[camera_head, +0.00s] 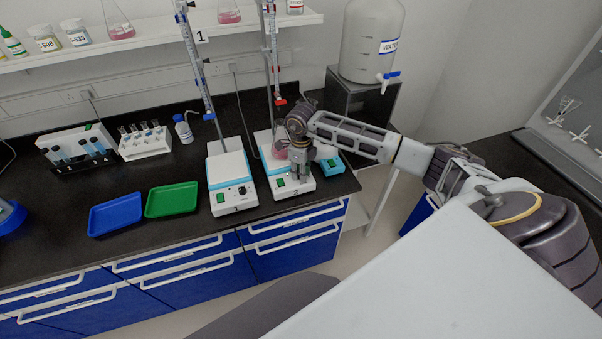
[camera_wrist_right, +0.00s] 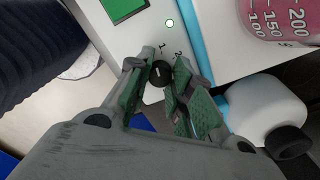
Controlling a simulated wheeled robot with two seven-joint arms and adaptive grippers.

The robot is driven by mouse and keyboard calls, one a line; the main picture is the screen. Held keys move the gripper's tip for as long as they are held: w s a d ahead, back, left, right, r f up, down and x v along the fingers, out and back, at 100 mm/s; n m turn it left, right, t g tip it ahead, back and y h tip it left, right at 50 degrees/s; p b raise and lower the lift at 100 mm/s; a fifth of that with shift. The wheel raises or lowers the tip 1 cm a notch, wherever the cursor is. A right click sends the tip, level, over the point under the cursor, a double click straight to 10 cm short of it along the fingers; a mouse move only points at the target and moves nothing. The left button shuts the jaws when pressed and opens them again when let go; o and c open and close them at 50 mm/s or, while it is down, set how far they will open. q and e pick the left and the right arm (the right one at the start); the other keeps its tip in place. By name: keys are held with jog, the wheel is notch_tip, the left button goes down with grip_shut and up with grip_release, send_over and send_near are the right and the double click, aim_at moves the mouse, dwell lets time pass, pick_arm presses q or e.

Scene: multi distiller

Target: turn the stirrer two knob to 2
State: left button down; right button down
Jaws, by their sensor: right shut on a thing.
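The right-hand stirrer (camera_head: 291,190) is a white and teal hotplate with a green display, standing on the black bench. My right gripper (camera_head: 301,176) is at its front face and hides its knob in the head view. In the right wrist view the black knob (camera_wrist_right: 159,73) sits between the two green fingers of my right gripper (camera_wrist_right: 161,82), which are closed on it. I cannot clearly read where the knob points. My left gripper is not in view.
A flask with pink liquid (camera_wrist_right: 285,15) stands on the stirrer. A second stirrer (camera_head: 231,175) is just left. A small teal device (camera_head: 333,166) is close on the right. Burette stands rise behind. Blue (camera_head: 116,214) and green (camera_head: 172,200) trays lie left. A water tank (camera_head: 371,40) stands behind.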

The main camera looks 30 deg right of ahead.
jog(key=m+b, duration=0.1)
jog(key=m, duration=0.5)
jog(key=shift+m+b, duration=0.3)
jog(key=shift+b, duration=0.05)
jog(key=m+b, duration=0.1)
jog(key=m, duration=0.4)
jog(key=shift+r, duration=0.1)
jog(key=shift+w+m, duration=0.1)
jog(key=shift+m, duration=0.2)
jog(key=c, duration=1.5)
grip_release()
jog(key=shift+c, duration=0.2)
jog(key=shift+o, duration=0.2)
jog(key=shift+r, duration=3.75)
